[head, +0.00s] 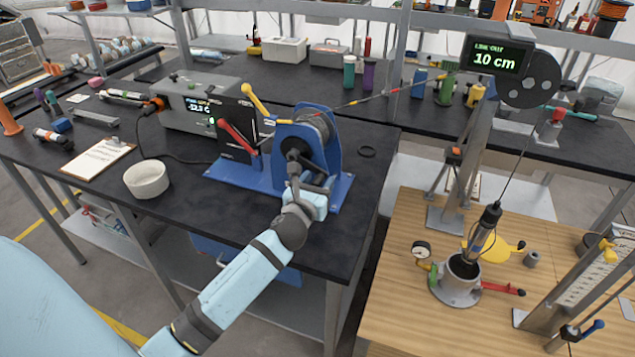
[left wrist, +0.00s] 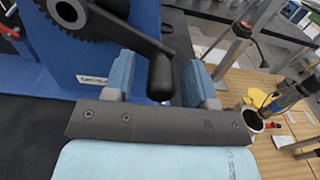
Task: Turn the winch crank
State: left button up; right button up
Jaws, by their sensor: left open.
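The blue winch (head: 330,150) stands on the black bench, with a drum and a cable running right. Its dark crank arm (left wrist: 128,36) shows in the left wrist view and ends in a black handle (left wrist: 160,80). My left gripper (head: 304,193) is at the near side of the winch. In the left wrist view its two blue fingers (left wrist: 161,72) are open, one on each side of the handle, with visible gaps. In the head view the gripper partly hides the crank. My right gripper is not in view.
A display (head: 496,58) reads "LINE OUT 10 cm". Beside the winch are a red lever (head: 238,138) and a yellow lever (head: 262,102). A white bowl (head: 147,180) and clipboard (head: 98,158) lie left. A probe (head: 482,232) hangs at a metal cup on the wooden table.

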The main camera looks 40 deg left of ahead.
pick_arm(q)
grip_shut()
jog(key=f+m+p, duration=0.1)
jog(key=a+f+m+p, duration=0.1)
jog(key=m, duration=0.1)
jog(key=a+m+p, duration=0.1)
jog(key=m, duration=0.1)
jog(key=shift+s+f, duration=0.25)
jog(key=shift+f, duration=0.15)
grip_release()
jog(key=shift+s, duration=0.1)
jog(key=b+v, duration=0.1)
jog(key=v, duration=1.2)
jog(key=shift+s+b, duration=0.3)
jog(key=shift+s, duration=0.05)
